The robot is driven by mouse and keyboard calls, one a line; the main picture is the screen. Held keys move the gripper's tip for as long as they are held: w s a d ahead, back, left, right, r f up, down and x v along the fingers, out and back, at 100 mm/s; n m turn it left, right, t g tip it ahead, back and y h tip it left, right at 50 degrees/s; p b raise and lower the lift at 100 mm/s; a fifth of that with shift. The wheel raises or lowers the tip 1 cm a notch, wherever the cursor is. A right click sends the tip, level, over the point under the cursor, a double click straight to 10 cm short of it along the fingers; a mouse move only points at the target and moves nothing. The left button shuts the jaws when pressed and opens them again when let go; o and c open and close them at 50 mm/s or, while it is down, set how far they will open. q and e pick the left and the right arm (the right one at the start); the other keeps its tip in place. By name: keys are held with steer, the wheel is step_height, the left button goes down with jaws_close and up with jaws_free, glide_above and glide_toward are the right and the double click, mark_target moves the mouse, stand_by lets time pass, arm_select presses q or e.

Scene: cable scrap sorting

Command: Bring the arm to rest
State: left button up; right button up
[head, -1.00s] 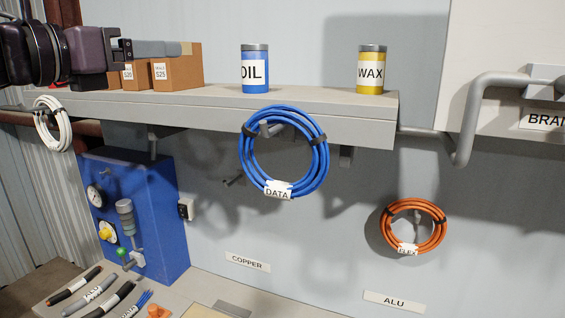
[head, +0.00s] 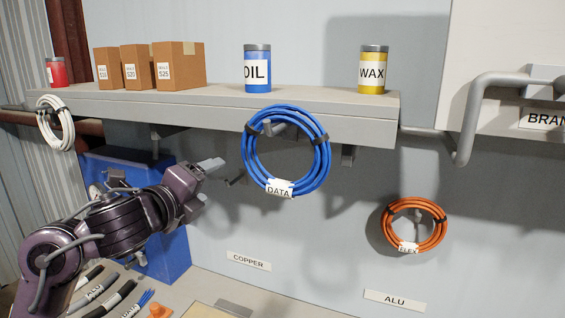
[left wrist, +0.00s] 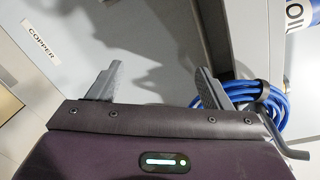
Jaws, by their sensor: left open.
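My left arm comes in from the lower left of the head view. Its gripper (head: 203,186) is in front of the blue box, below the shelf and left of the blue DATA cable coil (head: 247,160). In the left wrist view the two fingers of the left gripper (left wrist: 155,88) stand wide apart with nothing between them. The DATA coil (left wrist: 282,100) shows behind the right finger there; I cannot tell whether they touch. My right gripper is in neither view.
A grey shelf (head: 330,123) carries cardboard boxes (head: 180,66), a red can (head: 57,71), the OIL can (head: 257,70) and the WAX can (head: 373,70). A white coil (head: 66,130) and the orange FLEX coil (head: 386,222) hang on either side. Cable pieces (head: 120,297) lie on the bench.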

arm_select(q)
steer(key=s+a+f+n+g+y, duration=0.1)
steer(key=s+f+n+g+y, duration=0.15)
steer(key=f+n, duration=0.4)
steer(key=s+a+f+n+g+y, duration=0.1)
steer(key=s+f+n, duration=0.3)
steer(key=f, duration=0.6)
steer(key=s+f+n+g+y, duration=0.1)
steer(key=s+f+n+g, duration=0.1)
steer(key=s+f+n, duration=0.45)
steer(key=s+a+f+n+g+y, duration=0.1)
steer(key=s+a+f+n+g, duration=0.2)
steer(key=s+f+n+g, duration=0.9)
steer(key=s+f+m+t+b, duration=0.2)
steer(key=s+f, duration=0.1)
steer(key=f, duration=1.6)
steer(key=s+f+m+t+b, duration=0.1)
steer(key=s+f+t+b, duration=0.15)
steer(key=f, duration=1.65)
steer(key=s+a+f+g+b, duration=0.1)
steer(key=s+a+f+b, duration=0.2)
steer(key=s+f, duration=1.7)
steer(key=shift+a+f+m+g, duration=0.15)
steer(key=shift+f+m+g, duration=0.15)
steer(key=shift+g, duration=0.1)
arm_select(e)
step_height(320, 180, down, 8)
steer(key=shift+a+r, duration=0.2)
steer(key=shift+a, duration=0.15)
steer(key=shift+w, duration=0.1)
